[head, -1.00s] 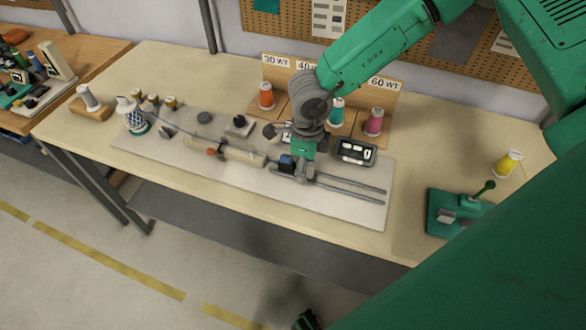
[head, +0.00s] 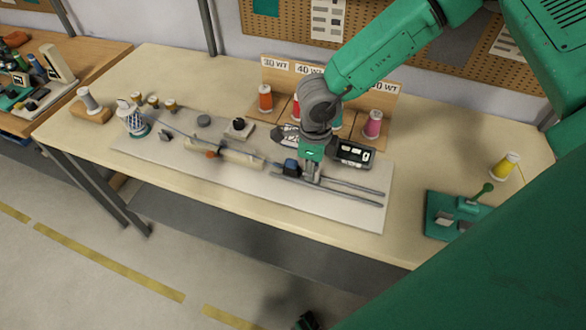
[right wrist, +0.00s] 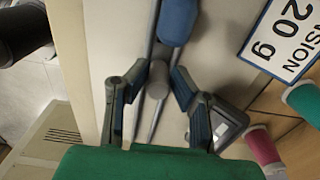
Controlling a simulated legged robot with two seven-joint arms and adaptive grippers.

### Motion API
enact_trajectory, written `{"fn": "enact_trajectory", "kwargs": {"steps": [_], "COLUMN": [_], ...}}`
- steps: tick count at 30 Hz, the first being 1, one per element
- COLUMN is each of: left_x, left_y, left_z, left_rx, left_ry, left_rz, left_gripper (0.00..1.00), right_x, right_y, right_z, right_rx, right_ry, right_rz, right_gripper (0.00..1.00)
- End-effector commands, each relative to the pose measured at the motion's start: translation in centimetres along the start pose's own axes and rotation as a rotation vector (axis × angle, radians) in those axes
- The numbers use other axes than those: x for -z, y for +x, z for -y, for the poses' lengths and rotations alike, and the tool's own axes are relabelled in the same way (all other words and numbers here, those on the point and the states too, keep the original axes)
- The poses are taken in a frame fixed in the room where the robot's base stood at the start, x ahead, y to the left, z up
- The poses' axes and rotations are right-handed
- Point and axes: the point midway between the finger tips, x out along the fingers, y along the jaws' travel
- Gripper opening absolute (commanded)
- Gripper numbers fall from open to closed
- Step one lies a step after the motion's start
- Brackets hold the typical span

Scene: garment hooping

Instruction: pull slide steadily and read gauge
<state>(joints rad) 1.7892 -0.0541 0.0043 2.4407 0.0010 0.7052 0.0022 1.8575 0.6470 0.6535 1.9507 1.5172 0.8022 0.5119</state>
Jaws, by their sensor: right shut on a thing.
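My right gripper (head: 312,178) is shut on the grey post of the slide, over two parallel grey rails (head: 350,189) on the pale board. In the right wrist view the post (right wrist: 158,80) stands between the fingers of my right gripper (right wrist: 160,72). A blue block (head: 291,167) sits just left of the gripper; it also shows in the right wrist view (right wrist: 178,20). A dark gauge box (head: 355,153) with light windows lies behind and right of the gripper; its reading is too small to read.
A blue-white thread cone (head: 132,118) stands at the board's left end. Several spools, including orange (head: 265,99) and pink (head: 373,124), stand by the weight-labelled rack behind. A green fixture (head: 455,213) and a yellow spool (head: 505,165) are at right. A tension card (right wrist: 282,35) reads 20 g.

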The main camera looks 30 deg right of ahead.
Motion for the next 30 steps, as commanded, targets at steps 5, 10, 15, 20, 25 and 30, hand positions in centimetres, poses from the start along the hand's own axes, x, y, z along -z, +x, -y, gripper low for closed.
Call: {"fn": "enact_trajectory", "kwargs": {"steps": [5,10,15,20,25,30], "left_x": [0.0,0.0,0.0,0.1,0.1,0.1], "left_y": [-0.3,-0.5,-0.7,-0.8,-1.1,-1.1], "left_z": [0.0,0.0,0.0,0.0,0.0,0.0], "left_rx": [0.0,0.0,0.0,0.0,0.0,0.0], "left_ry": [0.001,0.001,0.001,0.001,0.001,0.001], "left_rz": [0.0,0.0,0.0,0.0,0.0,0.0], "left_gripper": [0.52,0.52,0.52,0.52,0.52,0.52], "right_x": [0.8,1.2,1.7,2.3,2.8,2.8], "right_y": [0.2,0.2,0.2,0.2,0.2,0.2], "right_z": [-0.1,0.0,-0.1,-0.1,-0.1,-0.1], "right_rx": [-0.002,-0.002,-0.001,-0.002,-0.002,-0.002], "right_ry": [0.0,0.001,0.001,0.002,0.0,0.0], "right_rz": [-0.006,-0.007,-0.006,-0.007,-0.007,-0.005], "right_gripper": [0.0,0.0,0.0,0.0,0.0,0.48]}}
